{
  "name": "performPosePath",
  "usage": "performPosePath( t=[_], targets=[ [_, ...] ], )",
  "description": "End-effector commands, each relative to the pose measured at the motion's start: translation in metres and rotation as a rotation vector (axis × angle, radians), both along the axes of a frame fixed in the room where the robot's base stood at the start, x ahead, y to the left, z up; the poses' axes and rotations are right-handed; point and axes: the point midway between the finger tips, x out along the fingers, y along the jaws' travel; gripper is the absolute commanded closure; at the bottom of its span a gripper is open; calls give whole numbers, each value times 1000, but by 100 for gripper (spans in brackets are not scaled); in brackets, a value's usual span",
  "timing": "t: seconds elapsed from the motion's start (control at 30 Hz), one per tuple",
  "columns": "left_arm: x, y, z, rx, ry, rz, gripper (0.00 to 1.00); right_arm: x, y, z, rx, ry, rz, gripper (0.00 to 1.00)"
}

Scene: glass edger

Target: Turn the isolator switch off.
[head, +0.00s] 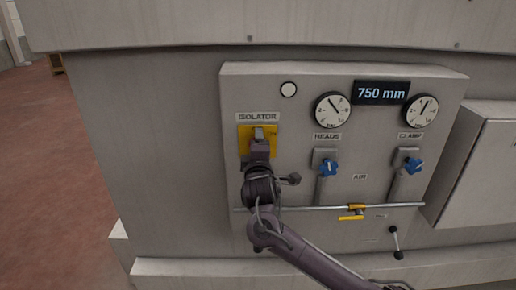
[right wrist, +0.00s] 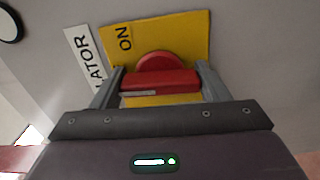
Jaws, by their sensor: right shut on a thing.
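The isolator switch has a yellow plate (head: 243,139) under the ISOLATOR label at the left of the grey panel. My right gripper (head: 258,137) is in front of it and hides most of the switch in the head view. In the right wrist view the plate (right wrist: 192,32) carries the word ON, and a red handle (right wrist: 160,80) on a round red knob sits between the two grey fingers. The right gripper (right wrist: 160,88) is shut on this handle. The plate's lower part is hidden behind the gripper. My left gripper is not in view.
A grey box (head: 485,165) stands at the right. Red floor (head: 60,190) is clear at left.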

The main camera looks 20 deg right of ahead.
Motion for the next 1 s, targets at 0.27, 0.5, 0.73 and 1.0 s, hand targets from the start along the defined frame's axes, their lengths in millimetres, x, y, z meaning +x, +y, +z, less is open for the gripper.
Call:
performPosePath(
  t=[0.27, 0.5, 0.73, 1.0],
  targets=[
    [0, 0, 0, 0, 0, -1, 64, 0, 1, -2, -68, 24, 2, 54],
    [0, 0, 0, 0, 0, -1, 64, 0, 1, -3, -79, 27, 2, 54],
    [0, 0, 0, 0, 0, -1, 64, 0, 1, -3, -78, 28, 2, 29],
    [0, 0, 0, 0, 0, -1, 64, 0, 0, -1, -75, 24, 1, 10]
  ],
)
